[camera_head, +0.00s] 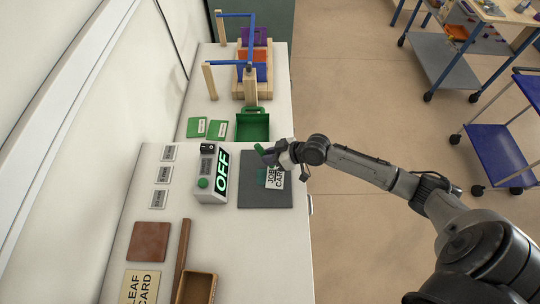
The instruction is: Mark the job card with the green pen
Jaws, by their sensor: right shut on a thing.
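The job card (275,182) is a white card with black lettering, lying on a dark grey mat (252,198). A green patch shows at its left part; I cannot tell whether it is a mark or print. My right gripper (272,156) is above the far edge of the mat, just beyond the card. It is shut on a small green thing, which looks like the green pen (259,148). Most of the pen is hidden by the fingers, and I cannot tell whether it touches anything. My left gripper is not in view.
A box with a lit OFF sign (221,172) stands left of the mat. A green tray (252,138) and green cards (217,130) lie beyond. A wooden rack with blue bars (252,75) stands at the back. A brown box (197,287) is at the near end.

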